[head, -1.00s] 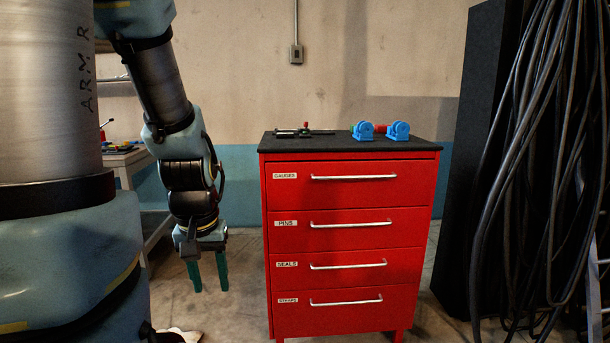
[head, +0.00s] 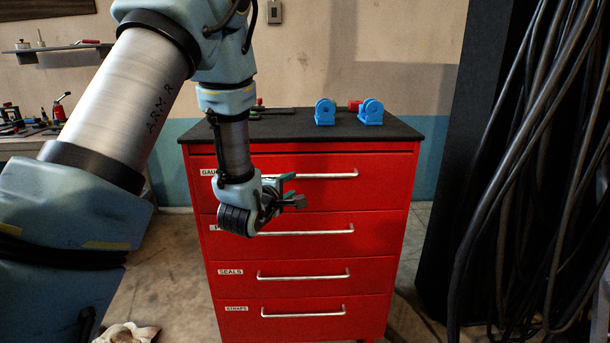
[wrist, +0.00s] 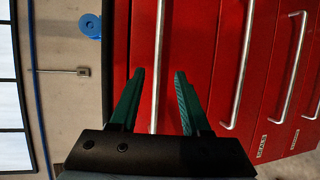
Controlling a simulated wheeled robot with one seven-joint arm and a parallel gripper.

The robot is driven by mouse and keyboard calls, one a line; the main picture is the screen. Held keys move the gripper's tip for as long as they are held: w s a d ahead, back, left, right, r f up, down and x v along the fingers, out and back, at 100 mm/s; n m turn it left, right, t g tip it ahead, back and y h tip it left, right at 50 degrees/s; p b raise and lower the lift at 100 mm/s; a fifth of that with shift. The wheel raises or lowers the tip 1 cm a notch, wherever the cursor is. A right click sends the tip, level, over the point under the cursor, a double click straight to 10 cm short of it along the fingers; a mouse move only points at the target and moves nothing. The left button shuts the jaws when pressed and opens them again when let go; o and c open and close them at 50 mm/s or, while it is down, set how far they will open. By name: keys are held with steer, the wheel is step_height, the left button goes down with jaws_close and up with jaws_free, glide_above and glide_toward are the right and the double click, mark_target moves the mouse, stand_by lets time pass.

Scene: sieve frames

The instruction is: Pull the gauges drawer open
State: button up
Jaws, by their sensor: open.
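The gauges drawer (head: 385,165) is the top drawer of a red cabinet and looks shut, flush with the drawers below. Its silver bar handle (head: 330,175) runs level across the front; its left end and part of the label are hidden behind my arm. My gripper (head: 288,188) is in front of this drawer at the handle's left part. In the wrist view the green fingers of my gripper (wrist: 159,76) are apart. The gauges handle (wrist: 158,40) passes between them in the picture, with no contact visible. I cannot tell how deep the fingers reach around it.
Below are the pins drawer (head: 375,227), the seals drawer (head: 375,277) and another drawer (head: 370,317), all shut. Blue parts (head: 370,112) stand on the black cabinet top. Black cables (head: 520,170) hang at the right. A cloth (head: 126,334) lies on the floor at left.

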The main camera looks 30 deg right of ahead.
mark_target(304, 177)
steer(key=p+x, duration=0.2)
steer(key=x, duration=0.3)
steer(key=p+x, duration=0.2)
steer(key=x, duration=0.3)
steer(key=shift+d+r, duration=0.1)
steer(key=shift+d, duration=0.4)
jaws_close()
stand_by(0.9)
